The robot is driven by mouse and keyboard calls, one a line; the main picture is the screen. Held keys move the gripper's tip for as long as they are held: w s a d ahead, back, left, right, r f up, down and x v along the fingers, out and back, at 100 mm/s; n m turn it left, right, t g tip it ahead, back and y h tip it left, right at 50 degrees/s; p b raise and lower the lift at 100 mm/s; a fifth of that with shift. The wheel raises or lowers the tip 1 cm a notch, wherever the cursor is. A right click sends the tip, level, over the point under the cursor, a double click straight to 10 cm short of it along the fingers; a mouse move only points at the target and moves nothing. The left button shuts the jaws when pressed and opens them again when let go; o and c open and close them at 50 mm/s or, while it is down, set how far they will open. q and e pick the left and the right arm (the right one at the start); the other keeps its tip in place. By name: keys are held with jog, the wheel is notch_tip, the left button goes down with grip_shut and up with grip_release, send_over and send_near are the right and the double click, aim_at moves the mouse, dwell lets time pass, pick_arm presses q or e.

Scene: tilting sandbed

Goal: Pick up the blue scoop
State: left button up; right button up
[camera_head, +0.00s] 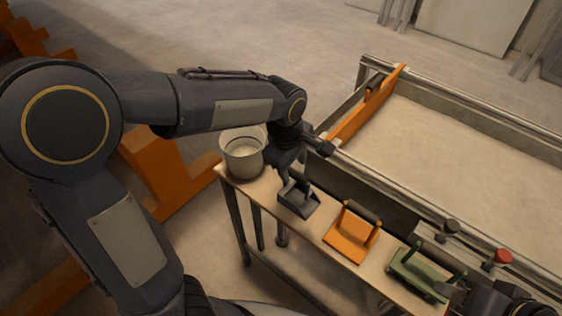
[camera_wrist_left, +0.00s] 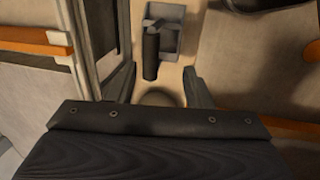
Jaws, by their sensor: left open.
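The blue scoop (camera_head: 299,200), dark grey-blue with an upright handle, sits on the narrow wooden bench. In the left wrist view the scoop (camera_wrist_left: 166,40) lies ahead, its dark handle pointing back toward the space between my fingers. My left gripper (camera_head: 285,172) is just behind the scoop, close above the bench; its open fingers (camera_wrist_left: 157,82) hold nothing. Whether they touch the scoop cannot be told. A dark part of my right arm, apparently with the right gripper (camera_head: 458,298), shows at the lower right; its jaws are unclear.
A pale bucket (camera_head: 242,160) stands at the bench's left end, close to my left wrist. An orange tool (camera_head: 350,238) and a green tool (camera_head: 410,277) lie farther right. The sandbed (camera_head: 455,150) runs along the far side, with an orange board (camera_head: 365,108) and a red knob (camera_head: 502,256).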

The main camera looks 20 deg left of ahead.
aim_at(296, 173)
pick_arm(q)
jog(key=f, duration=0.1)
jog(key=w+f, duration=0.1)
jog(key=f, duration=0.1)
jog(key=shift+w+d, duration=0.1)
jog(key=f, duration=0.1)
jog(key=w+f, duration=0.1)
jog(key=f, duration=0.1)
jog(key=shift+w+f, duration=0.2)
jog(key=shift+w, duration=0.05)
jog(key=shift+w+d+f, duration=0.1)
jog(key=shift+f, duration=0.45)
grip_shut()
